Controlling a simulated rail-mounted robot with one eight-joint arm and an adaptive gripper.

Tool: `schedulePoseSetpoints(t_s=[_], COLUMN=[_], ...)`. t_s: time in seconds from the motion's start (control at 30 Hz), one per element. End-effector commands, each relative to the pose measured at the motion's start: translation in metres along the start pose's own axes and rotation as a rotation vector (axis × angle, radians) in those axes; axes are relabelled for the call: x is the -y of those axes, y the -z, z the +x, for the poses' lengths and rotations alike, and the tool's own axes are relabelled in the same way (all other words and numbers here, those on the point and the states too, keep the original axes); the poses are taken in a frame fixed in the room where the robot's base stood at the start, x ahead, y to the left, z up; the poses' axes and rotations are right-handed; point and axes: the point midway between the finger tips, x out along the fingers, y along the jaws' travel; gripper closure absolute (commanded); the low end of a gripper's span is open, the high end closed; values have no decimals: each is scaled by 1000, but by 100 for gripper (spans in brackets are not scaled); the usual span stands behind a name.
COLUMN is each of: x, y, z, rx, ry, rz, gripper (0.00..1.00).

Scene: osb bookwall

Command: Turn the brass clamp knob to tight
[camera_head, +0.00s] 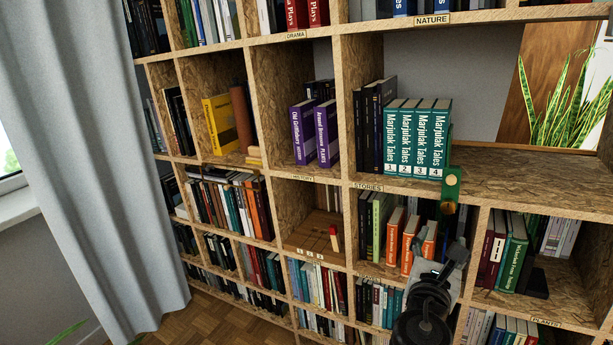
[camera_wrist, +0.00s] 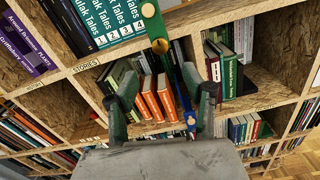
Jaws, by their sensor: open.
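A green clamp (camera_head: 453,188) is fixed on the front edge of the shelf board, right of the teal Marjulak Tales books. It carries round brass parts; the lower brass knob (camera_head: 448,207) hangs just under the board. In the wrist view the green clamp (camera_wrist: 149,11) comes down from the top, with a round brass part (camera_wrist: 160,46) on it. My gripper (camera_head: 457,252) is below the clamp in the head view. In the wrist view my gripper (camera_wrist: 161,78) is open, its two fingers apart, with no brass part visibly held. The knob's turn position cannot be told.
Orange books (camera_head: 410,240) stand in the compartment behind my gripper. The teal books (camera_head: 416,138) stand on the board left of the clamp. The board (camera_head: 530,180) is bare to the right. A blue piece (camera_wrist: 190,119) shows low between the fingers.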

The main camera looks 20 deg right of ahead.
Motion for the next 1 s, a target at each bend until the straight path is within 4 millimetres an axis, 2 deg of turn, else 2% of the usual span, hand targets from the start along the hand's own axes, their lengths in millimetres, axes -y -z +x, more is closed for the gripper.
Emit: schedulePoseSetpoints(t_s=[0.27, 0.8, 1.0], x=[1, 1, 1], y=[0, 0, 0], z=[26, 117, 134], rx=[0, -1, -1], ry=[4, 4, 2], rz=[-1, 1, 1], gripper=[54, 54, 54])
